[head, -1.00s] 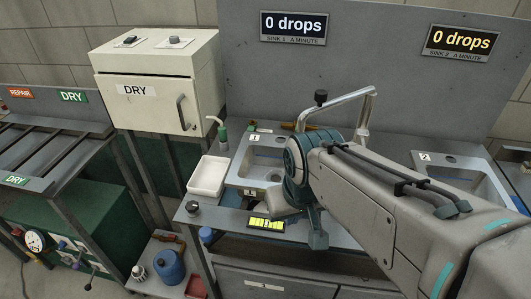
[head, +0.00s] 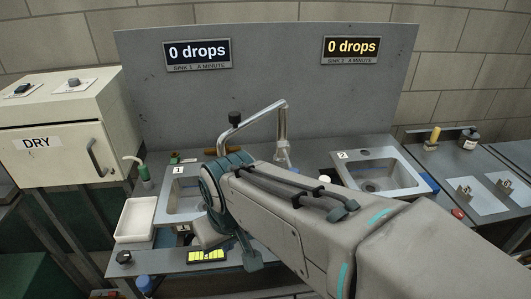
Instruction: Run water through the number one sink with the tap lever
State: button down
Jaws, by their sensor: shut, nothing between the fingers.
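Sink one (head: 176,203), tagged 1, is a metal basin at the left of the counter, partly hidden by my arm. I cannot tell for sure that the knob is the lever; no water shows. The sink 1 display (head: 197,54) reads 0 drops. My gripper (head: 251,259) is shut and empty, low in front of sink one near the counter's front edge. Much of it is hidden by my wrist, and it is apart from the knob.
Sink two (head: 380,173) is at the right; its display (head: 351,50) also reads 0 drops. A white tray (head: 136,219) and green bottle (head: 144,171) stand left of sink one. A lit yellow panel (head: 207,256) sits at the front edge. A DRY cabinet (head: 60,125) is far left.

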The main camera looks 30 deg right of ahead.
aim_at(296, 170)
jog(key=k, duration=0.5)
jog(key=z, duration=1.05)
jog(key=i, duration=0.55)
jog(key=u, duration=0.25)
